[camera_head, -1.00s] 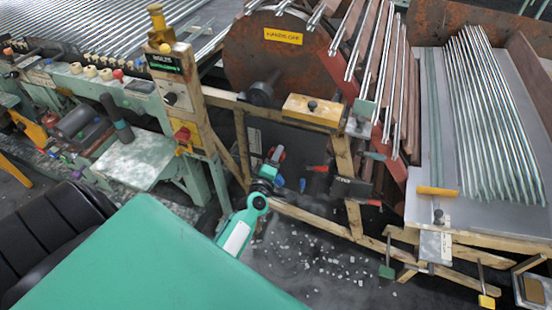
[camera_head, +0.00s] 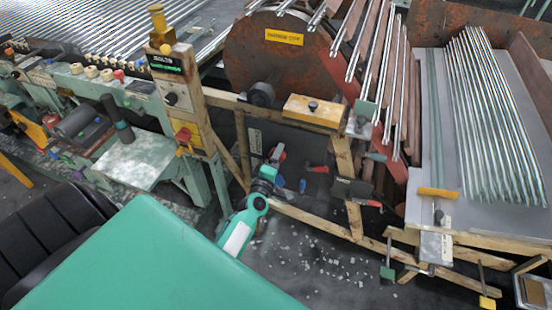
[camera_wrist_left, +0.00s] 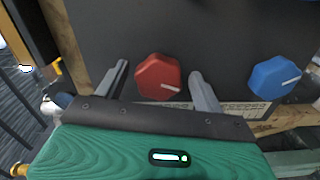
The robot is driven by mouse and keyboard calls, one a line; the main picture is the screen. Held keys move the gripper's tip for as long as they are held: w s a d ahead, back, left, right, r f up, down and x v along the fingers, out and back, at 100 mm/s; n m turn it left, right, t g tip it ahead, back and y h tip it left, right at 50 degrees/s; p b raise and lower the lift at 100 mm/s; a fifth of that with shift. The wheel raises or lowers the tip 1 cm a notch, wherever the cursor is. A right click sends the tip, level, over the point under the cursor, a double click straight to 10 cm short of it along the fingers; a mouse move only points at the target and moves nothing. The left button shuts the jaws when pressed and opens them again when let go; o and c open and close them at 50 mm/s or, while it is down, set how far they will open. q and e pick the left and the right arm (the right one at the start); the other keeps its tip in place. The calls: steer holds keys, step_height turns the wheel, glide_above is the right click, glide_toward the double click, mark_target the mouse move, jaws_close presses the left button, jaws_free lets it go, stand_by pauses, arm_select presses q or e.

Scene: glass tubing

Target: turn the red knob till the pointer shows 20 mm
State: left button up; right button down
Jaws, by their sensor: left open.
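The red knob (camera_wrist_left: 158,77) is faceted, with a white line on its face that points right and slightly down in the wrist view. It sits on a dark panel (camera_wrist_left: 215,30). My left gripper (camera_wrist_left: 160,80) is open, with one grey finger on each side of the knob. I cannot tell whether the fingers touch it. A pale strip with a printed scale (camera_wrist_left: 235,109) shows below the knob, partly hidden by my gripper. The pointer and its reading cannot be made out. My right gripper is out of view.
A blue knob (camera_wrist_left: 274,77) is right of the red one. In the head view a wooden frame (camera_head: 300,213) surrounds the panel, below a large rusty drum (camera_head: 275,60). Glass tubes (camera_head: 490,110) lie at the right. White bits (camera_head: 310,262) litter the floor.

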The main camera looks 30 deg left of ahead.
arm_select(q)
steer(key=b+v, duration=0.2)
steer(key=v, duration=1.1)
steer(key=shift+s+d, duration=0.2)
steer(key=shift+s, duration=0.15)
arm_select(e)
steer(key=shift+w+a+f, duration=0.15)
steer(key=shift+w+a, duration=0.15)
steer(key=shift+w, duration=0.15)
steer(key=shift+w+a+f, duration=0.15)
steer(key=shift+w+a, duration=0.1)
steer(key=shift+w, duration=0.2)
